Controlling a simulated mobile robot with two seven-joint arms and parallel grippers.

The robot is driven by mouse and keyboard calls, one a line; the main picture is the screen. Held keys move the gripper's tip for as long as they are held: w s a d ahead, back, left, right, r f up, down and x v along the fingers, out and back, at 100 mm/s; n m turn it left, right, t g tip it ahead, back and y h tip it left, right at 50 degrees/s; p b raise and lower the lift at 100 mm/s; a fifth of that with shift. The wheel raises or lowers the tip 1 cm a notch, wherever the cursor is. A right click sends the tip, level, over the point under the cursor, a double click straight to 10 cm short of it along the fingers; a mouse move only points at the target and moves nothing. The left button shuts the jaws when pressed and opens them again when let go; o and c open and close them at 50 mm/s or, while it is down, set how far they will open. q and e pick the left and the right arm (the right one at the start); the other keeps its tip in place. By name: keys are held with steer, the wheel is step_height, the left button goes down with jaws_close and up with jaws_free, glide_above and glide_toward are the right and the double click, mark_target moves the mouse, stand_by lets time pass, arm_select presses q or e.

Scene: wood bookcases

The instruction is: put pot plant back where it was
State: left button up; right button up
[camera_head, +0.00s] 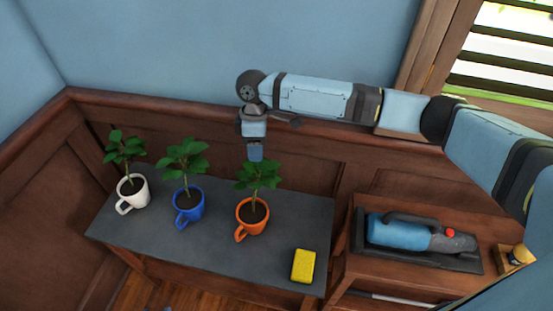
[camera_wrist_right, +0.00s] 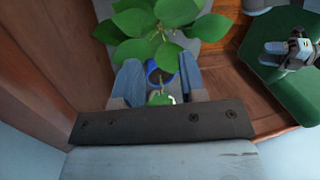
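Three potted plants stand in a row on a dark table (camera_head: 150,225): one in a white mug (camera_head: 132,193), one in a blue mug (camera_head: 188,207) and one in an orange mug (camera_head: 252,216). My right gripper (camera_head: 256,152) points down, overlapping the orange-mug plant's top leaves in the head view. In the right wrist view my right gripper (camera_wrist_right: 160,84) has its fingers apart and holds nothing. The blue mug (camera_wrist_right: 160,75) shows in the gap, partly hidden by green leaves (camera_wrist_right: 150,22). Contact with the leaves cannot be told.
A yellow sponge-like block (camera_head: 303,266) lies near the table's right front corner. A blue-and-grey handheld tool (camera_head: 415,234) rests on a wooden cabinet (camera_head: 350,250) to the right. The panelled wall (camera_head: 310,165) rises behind the table. A green object (camera_wrist_right: 285,85) shows in the wrist view.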

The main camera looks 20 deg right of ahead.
steer(key=s+a+f+m+t+y, duration=0.45)
steer(key=s+a+f+y, duration=0.25)
steer(key=s+a+f, duration=0.55)
steer(key=s+d+f+m+t+h, duration=0.2)
steer(key=s+d+m+t, duration=0.1)
steer(key=s+d, duration=0.4)
steer(key=s+d+f+m+t+h, duration=0.2)
steer(key=s+d+m+t, duration=0.2)
steer(key=d, duration=0.5)
steer(key=s+t, duration=0.1)
steer(key=s, duration=0.1)
steer(key=shift+s+f+t+h, duration=0.25)
steer(key=shift+s+t+h, duration=0.1)
steer(key=shift+h, duration=0.05)
steer(key=shift+d, duration=0.1)
arm_select(q)
step_height(320, 180, up, 13)
steer(key=a+p, duration=0.1)
steer(key=p, duration=1.3)
steer(key=shift+s+p, duration=0.25)
steer(key=shift+p, duration=0.15)
arm_select(e)
step_height(320, 180, up, 14)
steer(key=shift+s+d+f+n, duration=0.25)
steer(key=shift+d+n, duration=0.1)
steer(key=shift+d, duration=0.05)
arm_select(q)
steer(key=shift+r, duration=0.1)
